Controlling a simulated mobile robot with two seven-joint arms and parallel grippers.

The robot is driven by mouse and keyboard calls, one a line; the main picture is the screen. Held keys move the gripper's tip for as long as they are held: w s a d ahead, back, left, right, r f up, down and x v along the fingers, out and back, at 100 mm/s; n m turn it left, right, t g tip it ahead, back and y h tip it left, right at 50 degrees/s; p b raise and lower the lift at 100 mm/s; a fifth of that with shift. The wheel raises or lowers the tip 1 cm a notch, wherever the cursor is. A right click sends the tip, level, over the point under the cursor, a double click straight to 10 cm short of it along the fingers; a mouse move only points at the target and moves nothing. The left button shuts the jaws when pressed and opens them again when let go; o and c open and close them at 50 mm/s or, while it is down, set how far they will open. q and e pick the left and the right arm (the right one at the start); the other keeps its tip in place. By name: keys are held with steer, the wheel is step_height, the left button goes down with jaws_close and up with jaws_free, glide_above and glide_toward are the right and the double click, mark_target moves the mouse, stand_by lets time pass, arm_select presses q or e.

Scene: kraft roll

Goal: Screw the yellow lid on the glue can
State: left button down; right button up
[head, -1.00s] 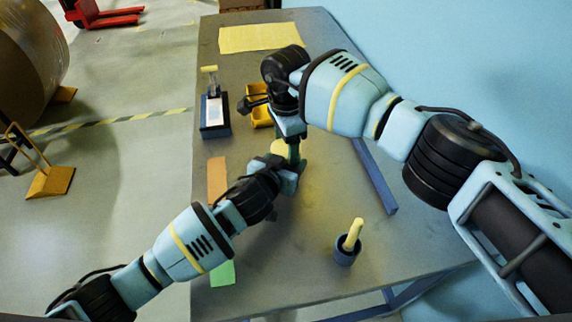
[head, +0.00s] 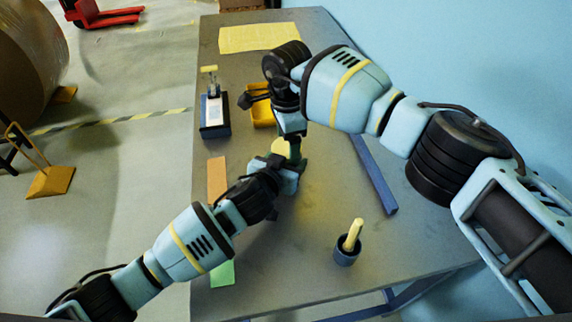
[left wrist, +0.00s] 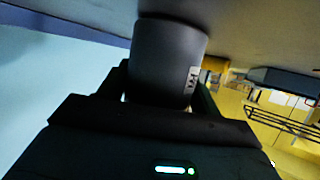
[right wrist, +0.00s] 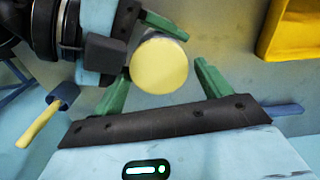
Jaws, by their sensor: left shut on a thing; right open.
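The glue can, a grey cylinder (left wrist: 168,60) with a small white label, is between the fingers of my left gripper (head: 286,166), which is shut on it. The yellow lid (right wrist: 158,66) shows as a round disc from above in the right wrist view; a piece of it shows in the head view (head: 279,147). It appears to lie over the can, but I cannot tell whether it is threaded. My right gripper (right wrist: 163,68) is open, its green fingers on either side of the lid, with a gap at the right finger. The can's body is hidden in the head view.
A yellow bin (head: 262,112) and a blue-and-white device (head: 215,113) stand beyond the grippers. A dark cup with a yellow-handled tool (head: 346,254) stands at the front right. A blue bar (head: 374,175) lies on the right. The table between cup and left arm is clear.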

steer(key=r, duration=0.4)
steer(key=shift+s+a, duration=0.15)
steer(key=shift+a, duration=0.05)
steer(key=shift+f, duration=0.1)
steer(key=shift+c, duration=0.4)
steer(key=shift+r+n, duration=1.7)
steer(key=shift+r, duration=0.05)
steer(key=shift+f, duration=0.1)
steer(key=shift+f, duration=3.95)
